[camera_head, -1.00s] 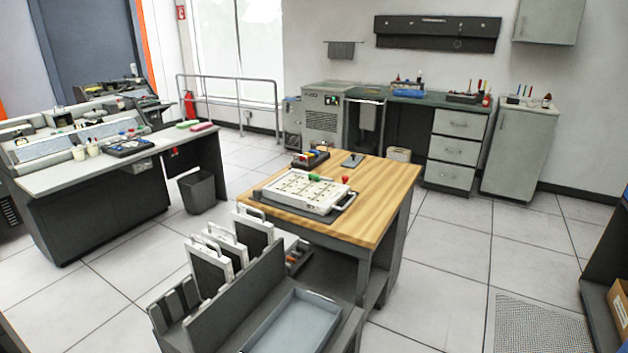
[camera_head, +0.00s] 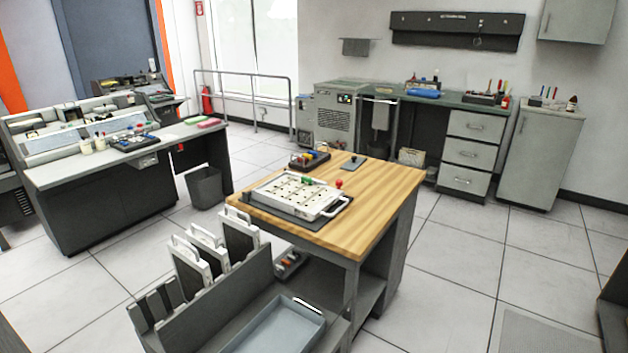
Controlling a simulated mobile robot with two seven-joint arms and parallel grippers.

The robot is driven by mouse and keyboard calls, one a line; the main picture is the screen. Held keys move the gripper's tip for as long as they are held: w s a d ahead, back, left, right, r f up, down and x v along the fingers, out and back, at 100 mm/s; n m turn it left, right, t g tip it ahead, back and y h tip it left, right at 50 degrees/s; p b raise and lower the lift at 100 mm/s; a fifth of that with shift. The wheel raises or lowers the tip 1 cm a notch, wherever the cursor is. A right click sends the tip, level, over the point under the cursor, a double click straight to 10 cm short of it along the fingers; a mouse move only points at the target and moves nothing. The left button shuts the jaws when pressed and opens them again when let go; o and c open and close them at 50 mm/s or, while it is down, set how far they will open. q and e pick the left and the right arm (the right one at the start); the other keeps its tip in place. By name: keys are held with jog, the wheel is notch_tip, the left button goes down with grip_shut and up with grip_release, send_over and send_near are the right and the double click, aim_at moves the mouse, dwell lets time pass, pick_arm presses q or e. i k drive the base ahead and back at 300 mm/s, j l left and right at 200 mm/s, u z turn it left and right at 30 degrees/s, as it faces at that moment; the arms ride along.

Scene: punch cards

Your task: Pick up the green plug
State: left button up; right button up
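A small green piece, which looks like the green plug (camera_head: 307,181), is at the back edge of the white plugboard panel (camera_head: 285,208) on the wooden-topped table (camera_head: 385,190). It is too small to tell whether it is seated in the panel or lying on it. A red piece (camera_head: 338,183) is just right of it. A dark tray (camera_head: 297,165) with several coloured pieces stands behind the panel. Neither of my grippers is in view.
A grey rack (camera_head: 190,310) with white-framed panels (camera_head: 240,232) and a blue-grey tray (camera_head: 275,332) stands in front of the table. A console desk (camera_head: 95,170) is at left, with a bin (camera_head: 205,187). Floor right of the table is clear.

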aim_at(304, 179)
jog(key=i+l, duration=0.15)
jog(key=i+l+u, duration=0.15)
jog(key=l, duration=0.25)
jog(key=i+l, duration=0.1)
jog(key=l, duration=0.2)
jog(key=i+l+u, duration=0.2)
jog(key=i+l, duration=0.2)
jog(key=l, duration=0.2)
jog(key=i+l+u, duration=0.1)
jog(key=i+l, duration=0.15)
jog(key=i+l+u, duration=0.1)
jog(key=l, duration=0.3)
jog(key=i+l+u, duration=0.15)
jog(key=l, duration=0.25)
jog(key=i+l, duration=0.15)
jog(key=l, duration=0.2)
jog(key=i+l+u, duration=0.1)
jog(key=l, duration=0.2)
jog(key=i+l, duration=0.15)
jog(key=l, duration=0.2)
jog(key=i+l+u, duration=0.1)
jog(key=l, duration=0.2)
